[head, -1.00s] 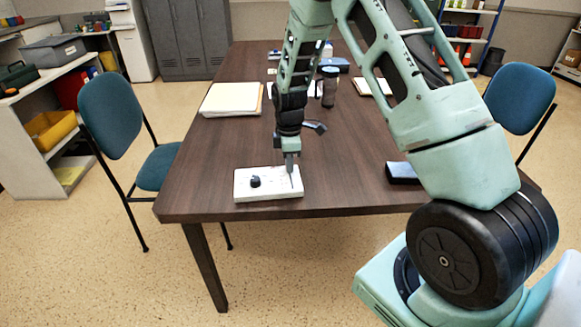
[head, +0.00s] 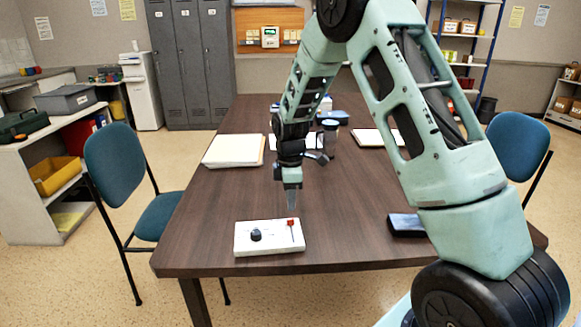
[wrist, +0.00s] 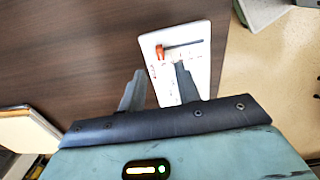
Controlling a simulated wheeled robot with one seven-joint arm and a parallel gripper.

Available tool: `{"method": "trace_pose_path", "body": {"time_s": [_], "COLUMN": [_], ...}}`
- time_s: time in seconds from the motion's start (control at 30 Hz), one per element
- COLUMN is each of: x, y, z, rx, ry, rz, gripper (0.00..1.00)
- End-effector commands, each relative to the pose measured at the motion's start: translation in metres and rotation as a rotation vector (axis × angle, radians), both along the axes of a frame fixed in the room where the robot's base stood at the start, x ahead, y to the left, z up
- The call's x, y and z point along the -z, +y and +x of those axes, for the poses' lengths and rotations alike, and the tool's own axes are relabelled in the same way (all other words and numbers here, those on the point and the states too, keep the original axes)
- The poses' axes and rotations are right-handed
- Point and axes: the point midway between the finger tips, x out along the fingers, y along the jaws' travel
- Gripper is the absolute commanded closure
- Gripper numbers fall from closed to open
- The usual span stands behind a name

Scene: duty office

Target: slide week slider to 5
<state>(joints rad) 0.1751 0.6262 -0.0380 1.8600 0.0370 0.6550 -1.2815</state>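A white panel (head: 268,246) lies near the front edge of the table and carries the week slider, a red knob (head: 291,222) at the far end of a dark slot. A round black knob (head: 256,235) sits left of it. In the wrist view the red slider knob (wrist: 160,52) is at the left end of its slot, on the white panel (wrist: 200,32); scale marks are too small to read. My gripper (head: 292,206) hangs above the panel's far edge, apart from the slider. In the wrist view its fingers (wrist: 159,72) are spread with nothing between them.
The brown table (head: 215,205) is clear around the panel. A dark box (head: 405,225) lies to the right, and a stack of paper (head: 233,150) lies at the back left. Blue chairs stand at left (head: 115,165) and right (head: 520,143).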

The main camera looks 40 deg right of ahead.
Motion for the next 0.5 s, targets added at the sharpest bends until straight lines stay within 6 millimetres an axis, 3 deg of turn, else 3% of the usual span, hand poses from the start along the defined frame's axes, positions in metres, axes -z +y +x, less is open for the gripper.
{"method": "trace_pose_path", "body": {"time_s": [0.2, 0.5], "x": [-0.054, -0.100], "y": [-0.001, -0.001], "z": [0.000, 0.000], "rx": [0.001, 0.001], "ry": [-0.005, -0.002], "rz": [-0.001, -0.001], "gripper": [0.67, 0.67]}}
